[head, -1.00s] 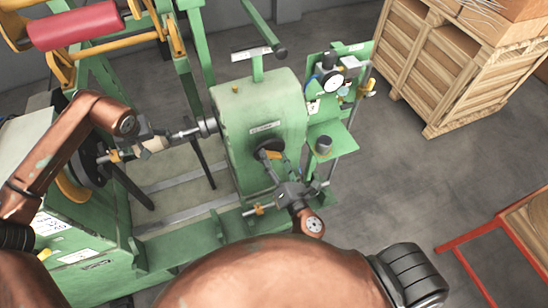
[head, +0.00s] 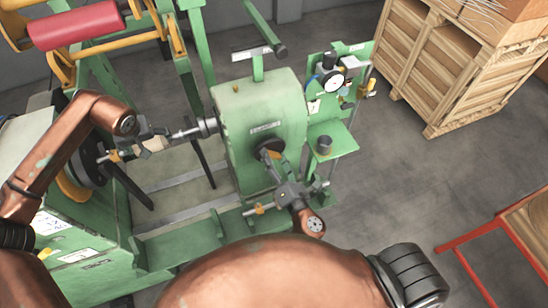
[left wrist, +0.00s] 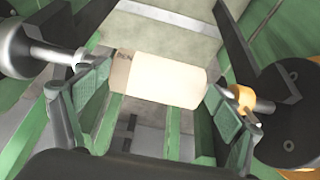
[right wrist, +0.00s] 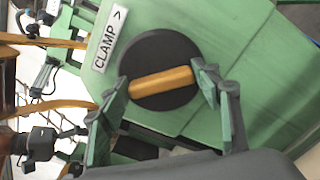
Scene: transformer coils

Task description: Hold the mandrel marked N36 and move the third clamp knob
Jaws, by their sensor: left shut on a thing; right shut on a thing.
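The mandrel is a short cream cylinder (left wrist: 165,80) in the left wrist view, with a dark marking near its left end that is too small to read surely. It also shows in the head view (head: 154,144), in line with the metal shaft. My left gripper (head: 146,145) is shut on it, one finger at each end. The clamp knob (right wrist: 180,55) is a black disc with an orange bar across it, beside a "CLAMP >" label. It also shows in the head view (head: 271,147). My right gripper (right wrist: 160,82) is shut on the knob, fingers on either side.
A green housing (head: 262,110) stands between the mandrel and a gauge panel (head: 330,82). A small green shelf (head: 340,140) holds a dark cup (head: 323,145). A wooden crate (head: 440,75) and a red frame (head: 470,243) stand right. The floor between is clear.

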